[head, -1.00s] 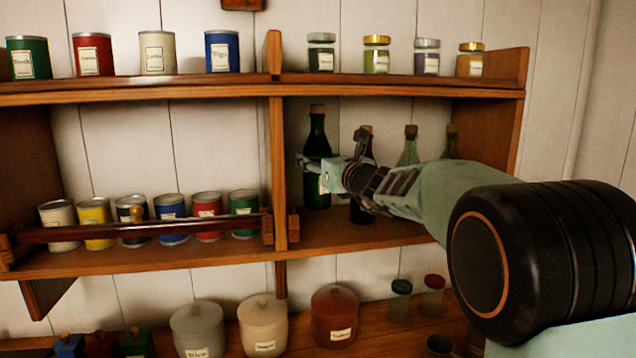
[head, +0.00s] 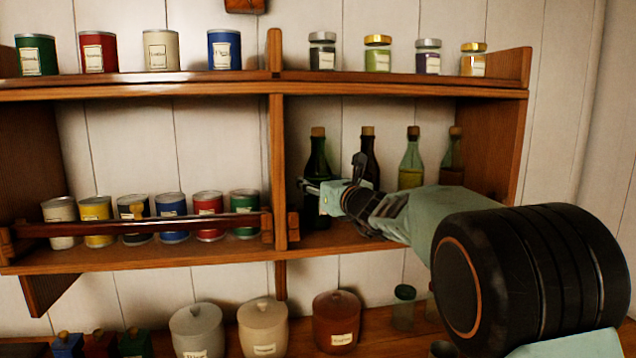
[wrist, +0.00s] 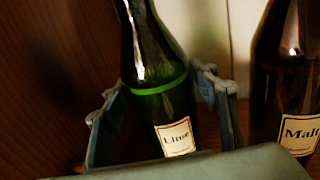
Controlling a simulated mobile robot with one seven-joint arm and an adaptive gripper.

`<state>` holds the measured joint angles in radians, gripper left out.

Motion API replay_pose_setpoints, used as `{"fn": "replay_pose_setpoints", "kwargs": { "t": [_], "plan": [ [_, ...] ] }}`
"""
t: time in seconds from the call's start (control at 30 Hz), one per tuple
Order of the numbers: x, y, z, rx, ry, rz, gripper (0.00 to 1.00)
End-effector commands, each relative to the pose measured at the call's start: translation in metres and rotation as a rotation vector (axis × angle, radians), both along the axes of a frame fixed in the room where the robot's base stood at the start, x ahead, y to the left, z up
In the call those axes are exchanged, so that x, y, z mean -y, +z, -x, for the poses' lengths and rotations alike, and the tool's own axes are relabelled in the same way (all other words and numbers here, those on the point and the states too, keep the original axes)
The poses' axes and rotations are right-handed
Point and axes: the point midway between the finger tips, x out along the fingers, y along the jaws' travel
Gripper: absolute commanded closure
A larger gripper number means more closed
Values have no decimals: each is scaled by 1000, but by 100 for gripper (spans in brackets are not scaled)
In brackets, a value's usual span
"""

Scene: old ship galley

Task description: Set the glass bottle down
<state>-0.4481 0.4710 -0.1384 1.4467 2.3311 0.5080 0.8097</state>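The dark green glass bottle (head: 318,158) with a cork stands upright at the left end of the right-hand shelf bay, close to the divider. In the wrist view the bottle (wrist: 160,95) has a label reading "Lime" and a green liquid line. My gripper (head: 322,190) reaches in from the right at the height of the bottle's body. The bottle's base looks at shelf level, but contact is hard to tell.
A dark bottle labelled "Malt" (wrist: 297,100) stands just right of the gripper. Two more corked bottles (head: 411,165) (head: 453,160) stand farther right. The wooden divider (head: 279,170) is close on the left. Jars (head: 377,58) line the shelf above.

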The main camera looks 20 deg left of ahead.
Motion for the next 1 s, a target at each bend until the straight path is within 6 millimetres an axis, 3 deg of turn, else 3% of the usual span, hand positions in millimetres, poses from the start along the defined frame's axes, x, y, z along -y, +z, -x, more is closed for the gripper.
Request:
{"fn": "replay_pose_setpoints", "kwargs": {
  "t": [0.1, 0.47, 1.0],
  "plan": [
    [0, 1, 0, 0, 0, 0, 32],
    [0, 5, 0, 0, 0, 0, 32],
    [55, 2, 67, 2, -2, -2, 32]
  ]
}}
